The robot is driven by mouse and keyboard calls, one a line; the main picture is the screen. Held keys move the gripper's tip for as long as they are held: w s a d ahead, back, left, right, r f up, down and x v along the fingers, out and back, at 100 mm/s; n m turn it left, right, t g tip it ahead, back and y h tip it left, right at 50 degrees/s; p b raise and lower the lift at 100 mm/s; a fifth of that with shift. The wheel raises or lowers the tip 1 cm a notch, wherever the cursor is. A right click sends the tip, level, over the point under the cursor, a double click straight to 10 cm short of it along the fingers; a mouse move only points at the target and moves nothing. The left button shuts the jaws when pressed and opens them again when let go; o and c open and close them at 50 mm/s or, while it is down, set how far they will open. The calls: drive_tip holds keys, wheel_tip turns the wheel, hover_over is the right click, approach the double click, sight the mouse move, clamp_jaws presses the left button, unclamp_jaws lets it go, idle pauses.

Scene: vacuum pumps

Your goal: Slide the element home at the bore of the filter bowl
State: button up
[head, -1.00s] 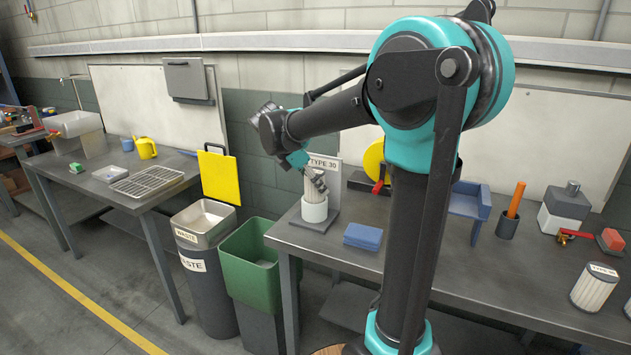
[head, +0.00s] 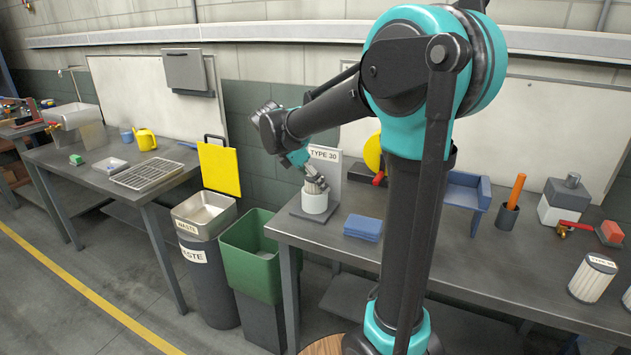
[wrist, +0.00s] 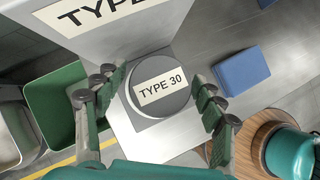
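The filter bowl (head: 314,204) is a short white cylinder standing upright on a grey base plate with an upright TYPE 30 board behind it. The element (head: 313,187) is pale and pleated. It sits partly in the bowl's mouth, with a short band showing above the rim. In the wrist view, its round grey cap (wrist: 161,107) bears a TYPE 30 label and hides the bowl. My gripper (head: 315,181) is at the element's top, above the bowl.
A blue block (head: 363,227) lies on the bench just right of the base plate. The TYPE 30 board (head: 326,160) stands close behind the bowl. A green bin (head: 254,265) is left of the bench. Another labelled pleated cylinder (head: 591,280) stands at the right.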

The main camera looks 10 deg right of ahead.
idle(0.3)
drive_tip(key=v, duration=1.2)
idle(0.3)
